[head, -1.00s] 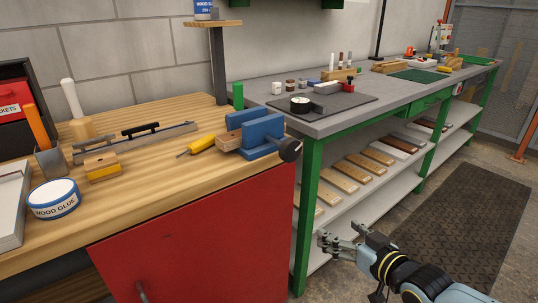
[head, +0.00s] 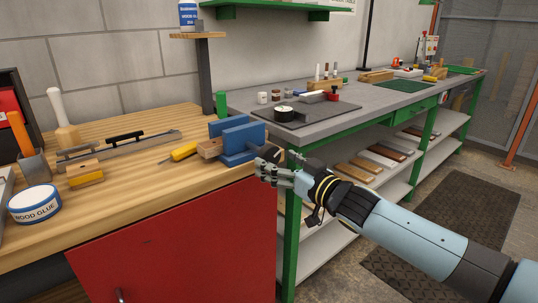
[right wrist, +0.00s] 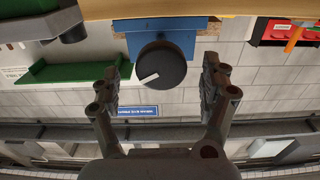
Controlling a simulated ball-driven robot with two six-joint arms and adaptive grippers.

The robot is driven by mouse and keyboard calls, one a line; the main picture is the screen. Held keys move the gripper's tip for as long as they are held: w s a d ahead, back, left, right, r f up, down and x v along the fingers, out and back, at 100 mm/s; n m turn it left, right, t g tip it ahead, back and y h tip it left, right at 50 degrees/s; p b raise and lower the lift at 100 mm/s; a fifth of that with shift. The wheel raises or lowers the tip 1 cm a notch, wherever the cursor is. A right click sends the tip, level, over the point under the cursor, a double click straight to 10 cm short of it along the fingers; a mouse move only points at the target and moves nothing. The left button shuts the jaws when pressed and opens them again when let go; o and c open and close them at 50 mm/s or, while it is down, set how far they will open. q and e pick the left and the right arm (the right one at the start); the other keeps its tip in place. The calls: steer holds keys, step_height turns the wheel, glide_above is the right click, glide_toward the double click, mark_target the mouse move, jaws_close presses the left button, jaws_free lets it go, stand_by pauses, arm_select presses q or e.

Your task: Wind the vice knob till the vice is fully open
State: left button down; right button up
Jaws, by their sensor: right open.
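The blue vice (head: 243,137) sits at the right end of the wooden bench. A brown wooden block (head: 209,148) shows at its left side, by the jaws; I cannot tell how wide the jaw gap is. The round black knob (right wrist: 163,70) has a white mark pointing to the lower left in the right wrist view. In the head view the knob is largely hidden by my gripper. My right gripper (head: 262,171) is open beside the vice's knob end. In the right wrist view its fingers stand on both sides of the knob, apart from it. My left gripper is out of view.
A yellow-handled tool (head: 184,152) lies left of the vice. A glue tin (head: 35,204) stands at the bench's left. A grey green-legged bench (head: 330,122) runs behind on the right, with a black mat and dial on it.

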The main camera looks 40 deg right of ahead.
mark_target(272, 158)
steer(key=w, duration=0.3)
steer(key=shift+w+a+r+p, duration=0.1)
steer(key=shift+a+r+p, duration=0.05)
steer(key=shift+p, duration=0.25)
steer(key=shift+w, duration=0.25)
steer(key=c, duration=1.2)
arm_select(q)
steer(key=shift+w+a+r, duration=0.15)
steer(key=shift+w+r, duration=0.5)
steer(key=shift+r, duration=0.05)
arm_select(e)
steer(key=shift+o, duration=0.2)
steer(key=shift+n, duration=0.4)
steer(key=n, duration=0.5)
steer(key=shift+n+b, duration=0.3)
steer(key=shift+n, duration=0.1)
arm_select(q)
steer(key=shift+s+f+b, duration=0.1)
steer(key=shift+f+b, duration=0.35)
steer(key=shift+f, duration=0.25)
arm_select(e)
steer(key=n, duration=0.5)
steer(key=shift+n, duration=0.4)
